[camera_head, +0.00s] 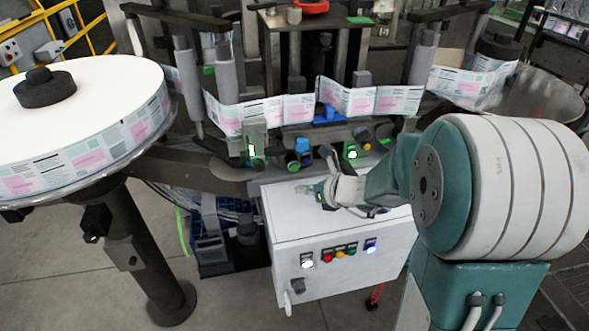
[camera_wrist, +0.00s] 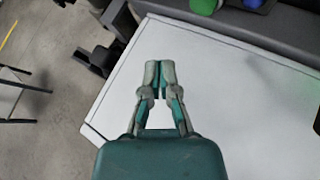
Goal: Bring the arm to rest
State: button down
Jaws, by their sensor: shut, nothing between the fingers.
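My gripper (camera_head: 318,193) is in front of the labelling machine, over the white top of the control cabinet (camera_head: 286,246) in the head view. In the wrist view my gripper (camera_wrist: 160,72) points over the same white cabinet top (camera_wrist: 225,100), with its two fingers together and nothing between them. I cannot tell its exact height above the top. My teal and white arm fills the right side of the head view and hides part of the cabinet's right side.
A large label reel (camera_head: 95,107) stands at the left. A label web (camera_head: 297,107) runs across the machine to a smaller reel (camera_head: 472,82) at the right. Knobs and lit sensors (camera_head: 352,154) sit just behind my gripper. Coloured buttons (camera_head: 339,252) are on the cabinet front. Floor at lower left is open.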

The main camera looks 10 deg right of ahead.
jog(key=shift+s, duration=0.25)
jog(key=s+a+r+n, duration=0.1)
jog(key=n, duration=0.1)
jog(key=s+a+r+n+g, duration=0.1)
jog(key=s+n, duration=0.1)
jog(key=s+a+r+n, duration=0.1)
jog(key=a+n, duration=0.1)
jog(key=shift+s+r+n+g+y, duration=0.3)
jog(key=shift+n+g+y, duration=0.1)
jog(key=s+a+r+n+g+h, duration=0.1)
jog(key=s+a+r+n+g, duration=0.2)
jog(key=s+n, duration=0.55)
jog(key=s+d+r+n+h, duration=0.3)
jog(key=s+d+n+h, duration=0.3)
jog(key=s+n, duration=0.5)
jog(key=n+h, duration=0.1)
jog(key=n, duration=0.4)
jog(key=shift+s+d+r+t, duration=0.15)
jog(key=shift+d+r+t, duration=0.05)
jog(key=shift+d+t, duration=0.2)
